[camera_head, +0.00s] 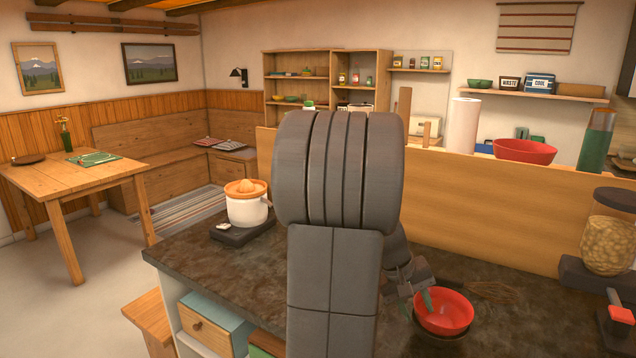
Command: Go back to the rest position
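My arm rises in the middle of the view and hides much of the counter behind it. My gripper (417,302) shows to the right of the arm, low over the left side of a red bowl (443,313). Its fingers are small and partly hidden, so I cannot tell whether they are open or shut, or whether they touch the bowl. No held thing can be made out.
The bowl stands on the dark counter (540,320). A whisk (490,291) lies behind it. A glass-jar dispenser (607,245) stands at the right. A white and orange citrus juicer (247,205) stands at the left. A wooden partition (480,225) runs along the back.

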